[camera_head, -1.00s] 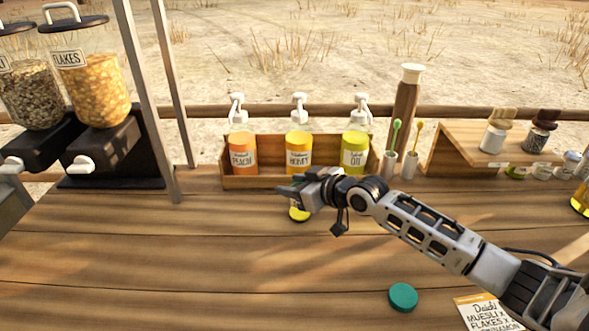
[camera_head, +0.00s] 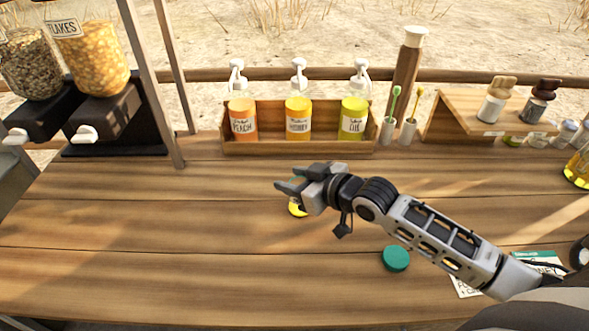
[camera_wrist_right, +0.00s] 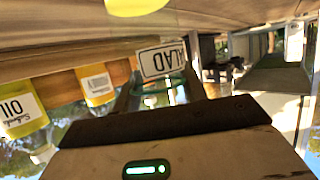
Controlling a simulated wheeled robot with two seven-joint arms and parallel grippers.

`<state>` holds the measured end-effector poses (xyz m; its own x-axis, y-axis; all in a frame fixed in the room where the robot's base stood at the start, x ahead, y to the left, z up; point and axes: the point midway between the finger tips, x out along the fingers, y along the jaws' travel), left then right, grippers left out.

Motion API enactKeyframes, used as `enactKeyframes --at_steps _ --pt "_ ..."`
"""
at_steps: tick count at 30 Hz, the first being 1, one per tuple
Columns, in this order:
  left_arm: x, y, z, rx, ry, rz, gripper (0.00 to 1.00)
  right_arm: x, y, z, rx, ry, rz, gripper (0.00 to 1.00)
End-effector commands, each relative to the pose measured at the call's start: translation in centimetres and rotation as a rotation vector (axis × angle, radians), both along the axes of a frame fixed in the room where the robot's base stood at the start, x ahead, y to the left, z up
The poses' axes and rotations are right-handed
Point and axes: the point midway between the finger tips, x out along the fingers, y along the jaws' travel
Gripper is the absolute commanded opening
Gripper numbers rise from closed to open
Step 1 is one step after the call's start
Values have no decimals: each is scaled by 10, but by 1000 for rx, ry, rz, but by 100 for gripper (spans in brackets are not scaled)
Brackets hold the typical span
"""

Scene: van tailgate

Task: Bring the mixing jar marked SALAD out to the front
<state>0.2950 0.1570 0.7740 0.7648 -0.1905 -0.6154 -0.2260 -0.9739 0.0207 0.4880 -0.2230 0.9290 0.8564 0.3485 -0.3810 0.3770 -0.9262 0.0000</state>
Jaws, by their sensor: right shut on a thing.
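My right gripper (camera_head: 287,183) is shut around the jar marked SALAD, over the middle of the counter in front of the bottle rack. In the head view my fingers hide most of the jar; a yellow part (camera_head: 298,210) shows just below them. In the right wrist view (camera_wrist_right: 158,95) the jar's white label (camera_wrist_right: 162,60), upside down and partly cut off, shows between the fingers. A yellow round part (camera_wrist_right: 138,5) is at that view's top edge. I cannot tell whether the jar touches the counter. My left gripper is not in view.
A wooden rack (camera_head: 300,148) holds peach, honey and oil pump bottles behind the gripper. A teal lid (camera_head: 396,259) lies on the counter, close to my right forearm. Cards (camera_head: 540,262) lie at the right. Cereal dispensers (camera_head: 95,70) stand at the left. The front left counter is clear.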

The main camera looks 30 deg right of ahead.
Motion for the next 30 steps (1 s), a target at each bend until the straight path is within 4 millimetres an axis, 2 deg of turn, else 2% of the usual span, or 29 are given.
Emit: enactKeyframes --at_steps 21,30 --pt "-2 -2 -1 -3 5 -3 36 -60 29 -3 1 9 0 15" --pt "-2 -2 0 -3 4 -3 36 -69 32 -2 -2 8 -2 15"
